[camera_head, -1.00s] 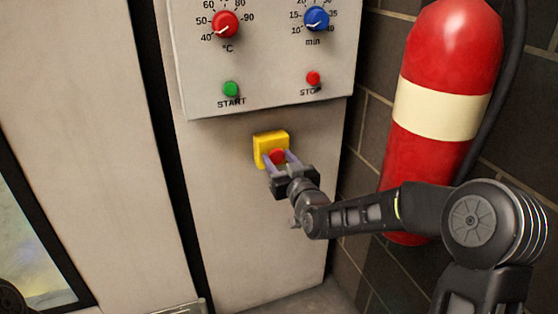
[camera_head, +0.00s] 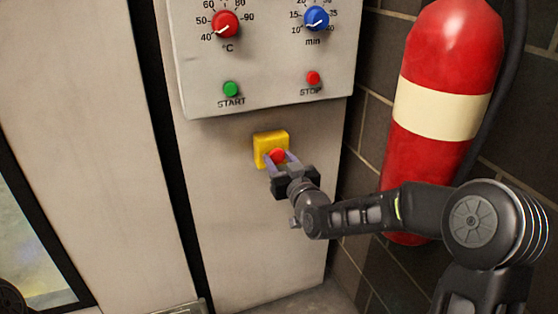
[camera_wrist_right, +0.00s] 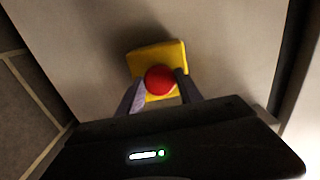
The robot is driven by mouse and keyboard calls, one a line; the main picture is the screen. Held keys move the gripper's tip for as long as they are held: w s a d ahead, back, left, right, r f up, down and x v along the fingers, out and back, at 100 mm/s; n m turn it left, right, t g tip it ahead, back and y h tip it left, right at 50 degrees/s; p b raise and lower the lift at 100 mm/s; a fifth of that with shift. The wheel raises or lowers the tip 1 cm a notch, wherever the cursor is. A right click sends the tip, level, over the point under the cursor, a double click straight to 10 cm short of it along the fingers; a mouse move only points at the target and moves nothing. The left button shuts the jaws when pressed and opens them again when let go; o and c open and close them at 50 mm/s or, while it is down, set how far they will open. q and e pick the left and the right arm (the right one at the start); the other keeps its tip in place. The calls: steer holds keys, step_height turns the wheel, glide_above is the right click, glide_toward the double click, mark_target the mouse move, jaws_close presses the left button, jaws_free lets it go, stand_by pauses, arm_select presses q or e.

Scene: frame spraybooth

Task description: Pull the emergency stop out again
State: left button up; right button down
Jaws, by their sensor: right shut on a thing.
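The emergency stop is a red round button (camera_head: 277,156) on a yellow housing (camera_head: 262,143), fixed to the pale cabinet front below the control panel. The button (camera_wrist_right: 160,80) and the yellow housing (camera_wrist_right: 150,58) also show in the right wrist view. My right gripper (camera_head: 279,160) is shut on the red button, one finger on each side of it. In the right wrist view its fingers (camera_wrist_right: 160,90) reach up to both sides of the button. The shaft behind the button is hidden. My left gripper is not in view.
The control panel (camera_head: 270,60) above carries a red knob (camera_head: 225,24), a blue knob (camera_head: 316,19), a green START button (camera_head: 231,89) and a red STOP button (camera_head: 313,78). A red fire extinguisher (camera_head: 440,110) hangs on the brick wall at the right, behind my arm.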

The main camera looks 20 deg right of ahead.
steer(key=shift+s+f+b, duration=0.2)
steer(key=shift+s+b, duration=0.15)
steer(key=shift+b, duration=0.05)
steer(key=shift+s, duration=0.35)
steer(key=c, duration=0.8)
jaws_free()
steer(key=shift+s+r, duration=0.1)
steer(key=shift+r, duration=0.05)
steer(key=s, duration=0.7)
steer(key=shift+s+d, duration=0.3)
steer(key=shift+s, duration=0.1)
